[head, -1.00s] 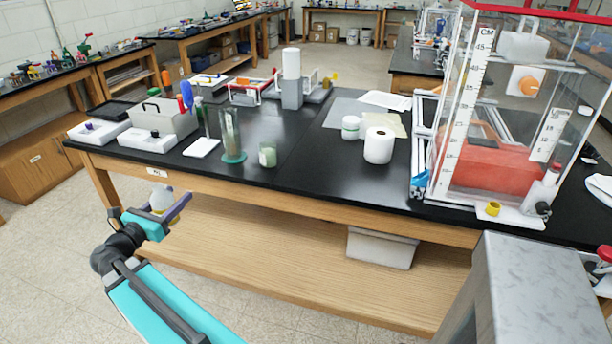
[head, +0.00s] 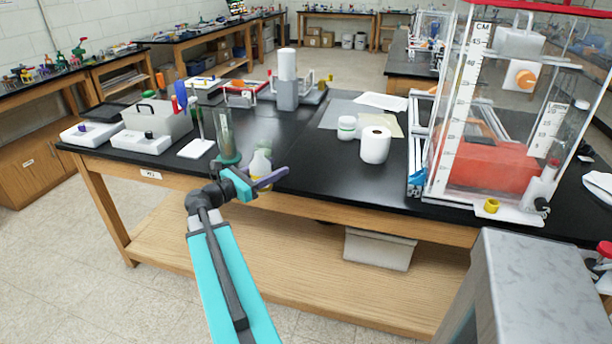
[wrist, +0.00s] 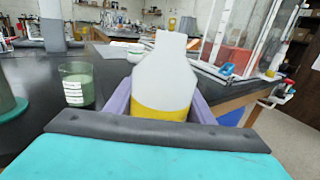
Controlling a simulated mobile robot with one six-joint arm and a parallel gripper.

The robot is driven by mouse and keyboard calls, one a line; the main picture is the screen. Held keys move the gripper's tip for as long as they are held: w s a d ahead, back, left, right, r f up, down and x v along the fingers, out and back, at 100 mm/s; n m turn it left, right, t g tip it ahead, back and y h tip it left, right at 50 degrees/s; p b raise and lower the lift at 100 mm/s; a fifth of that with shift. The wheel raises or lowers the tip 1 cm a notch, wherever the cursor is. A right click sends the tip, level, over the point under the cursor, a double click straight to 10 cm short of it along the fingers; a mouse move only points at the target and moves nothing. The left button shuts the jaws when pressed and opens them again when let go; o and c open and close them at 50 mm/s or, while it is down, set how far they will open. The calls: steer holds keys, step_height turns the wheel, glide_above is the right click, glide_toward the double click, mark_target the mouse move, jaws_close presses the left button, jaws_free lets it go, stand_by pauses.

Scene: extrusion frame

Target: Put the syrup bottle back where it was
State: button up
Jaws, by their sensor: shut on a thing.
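The syrup bottle (head: 260,167) is white and translucent with a yellow lower part. In the wrist view the bottle (wrist: 164,75) stands upright between the purple fingers of my gripper (wrist: 160,104), which is shut on it. In the head view my gripper (head: 262,181) holds it at the front edge of the black bench (head: 310,170), just in front of a green jar. I cannot tell whether the bottle's base touches the bench; my gripper hides it.
The green jar (wrist: 77,84) stands left of the bottle. A tall glass cylinder (head: 225,132) on a green base is further left. A white roll (head: 376,145) and small white jar (head: 347,127) stand to the right. A clear tank (head: 495,150) fills the right end. Bare bench lies between.

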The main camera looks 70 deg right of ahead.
steer(key=s+d+m+g+y, duration=0.1)
steer(key=s+d+g, duration=0.1)
steer(key=s, duration=0.5)
steer(key=shift+s+d+r, duration=0.25)
steer(key=shift+s+d, duration=0.1)
steer(key=shift+d, duration=0.45)
steer(key=shift+d, duration=0.1)
steer(key=d+p, duration=0.1)
steer(key=d, duration=0.4)
steer(key=d+f+p, duration=0.1)
steer(key=d, duration=1)
steer(key=shift+f+p, duration=0.25)
steer(key=shift+p, duration=0.15)
steer(key=shift+a, duration=0.1)
steer(key=shift+f+p, duration=0.55)
steer(key=shift+f, duration=1.2)
steer(key=shift+f, duration=0.15)
